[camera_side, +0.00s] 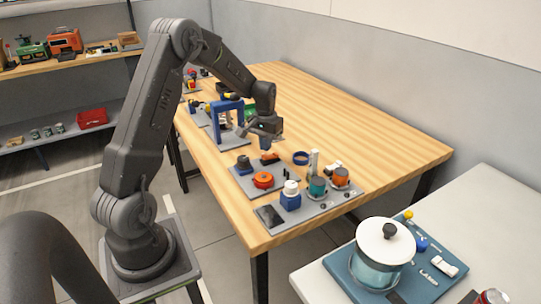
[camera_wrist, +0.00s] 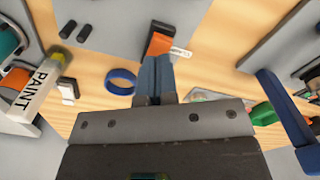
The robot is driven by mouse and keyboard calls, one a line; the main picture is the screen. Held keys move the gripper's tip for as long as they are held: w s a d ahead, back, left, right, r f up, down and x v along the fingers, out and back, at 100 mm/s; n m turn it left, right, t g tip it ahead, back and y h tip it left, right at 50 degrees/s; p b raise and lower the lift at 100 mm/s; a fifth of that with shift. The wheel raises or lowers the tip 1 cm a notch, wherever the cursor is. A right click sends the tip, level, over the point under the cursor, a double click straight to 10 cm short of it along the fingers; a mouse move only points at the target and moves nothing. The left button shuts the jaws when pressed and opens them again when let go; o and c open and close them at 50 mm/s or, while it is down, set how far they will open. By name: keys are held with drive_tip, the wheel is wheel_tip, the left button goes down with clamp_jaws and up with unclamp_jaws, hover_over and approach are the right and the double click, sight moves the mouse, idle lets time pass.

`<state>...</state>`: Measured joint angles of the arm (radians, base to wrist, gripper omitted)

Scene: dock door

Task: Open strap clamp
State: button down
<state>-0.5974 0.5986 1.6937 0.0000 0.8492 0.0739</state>
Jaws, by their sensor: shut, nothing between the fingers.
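My gripper (camera_side: 247,138) is over the wooden table, with its two fingers together and empty; they also show in the wrist view (camera_wrist: 157,62). An orange and black piece with a white tag (camera_wrist: 160,42) lies just beyond the fingertips in the wrist view, partly covered by them. The orange and black piece also shows in the side view (camera_side: 269,158), at the back edge of a grey plate. It may be the strap clamp, but I cannot tell for sure. Whether the fingers touch it is not clear.
A blue ring (camera_wrist: 121,80) lies on the table beside the fingers. A blue frame (camera_side: 227,112) stands behind my gripper. A grey plate (camera_side: 240,180) holds a red round part (camera_side: 263,180). Jars and a white paint tube (camera_wrist: 38,90) are close by. The far right tabletop is clear.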

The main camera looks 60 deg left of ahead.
sight(266, 156)
drive_tip(key=shift+f, duration=1.3)
idle(1.1)
drive_tip(key=shift+r, duration=3.5)
